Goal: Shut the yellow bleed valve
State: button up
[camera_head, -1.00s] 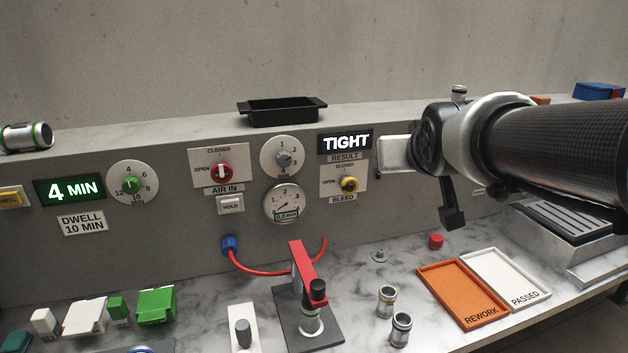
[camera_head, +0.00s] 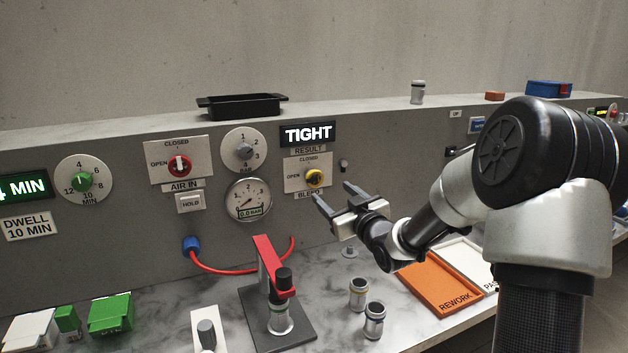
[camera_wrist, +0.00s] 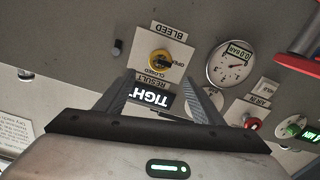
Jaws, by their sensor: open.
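The yellow bleed valve (camera_head: 314,178) is a round knob on a white plate, with CLOSED above it and OPEN to its left. It also shows in the wrist view (camera_wrist: 160,60), where the picture is upside down and its dark pointer appears to face the OPEN label. My gripper (camera_head: 333,193) is open and empty, with its fingers toward the panel, just below and right of the valve in the head view. In the wrist view the two fingers (camera_wrist: 160,85) point toward the valve, apart from it, with the TIGHT display between them.
The red air-in valve (camera_head: 180,166) and a gauge (camera_head: 249,199) reading 0.0 bar are left of the bleed valve. A red clamp (camera_head: 270,262) with a red hose stands below. Two metal fittings (camera_head: 358,294) and an orange rework tray (camera_head: 440,284) lie on the bench under my arm.

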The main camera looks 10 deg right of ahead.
aim_at(316, 179)
jog(key=x, duration=1.2)
jog(key=shift+w+a, duration=0.1)
jog(key=shift+w, duration=0.2)
jog(key=c, duration=1.1)
jog(key=shift+o, duration=0.2)
